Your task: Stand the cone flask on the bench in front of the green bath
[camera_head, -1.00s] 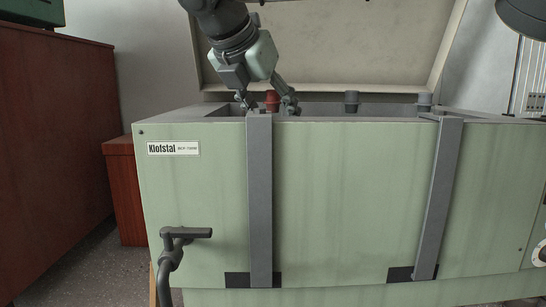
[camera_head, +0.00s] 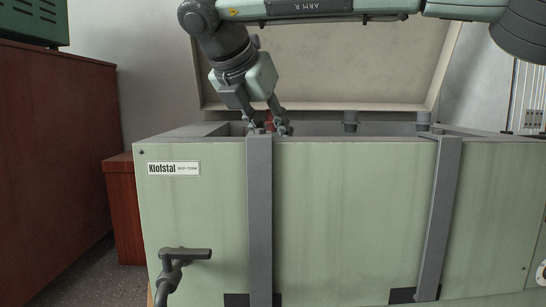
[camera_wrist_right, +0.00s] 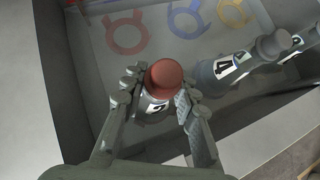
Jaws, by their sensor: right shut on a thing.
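The flask with a red stopper (camera_wrist_right: 165,76) and a white number label stands inside the green bath (camera_head: 350,215); only part of its body shows. In the head view, its red top (camera_head: 269,118) shows between the fingers, behind the bath's front wall. My right gripper (camera_wrist_right: 156,100) is shut on this flask, one finger on each side below the stopper; it also reaches down over the front wall in the head view (camera_head: 268,128). The flask's base is hidden. My left gripper is not in view.
A grey flask labelled 4 (camera_wrist_right: 235,65) and another beside it (camera_wrist_right: 303,40) stand to the right in the bath. Red (camera_wrist_right: 125,32), blue (camera_wrist_right: 186,18) and yellow (camera_wrist_right: 235,12) ring marks lie on its floor. The lid (camera_head: 350,70) stands open; a tap (camera_head: 182,256) juts from the front.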

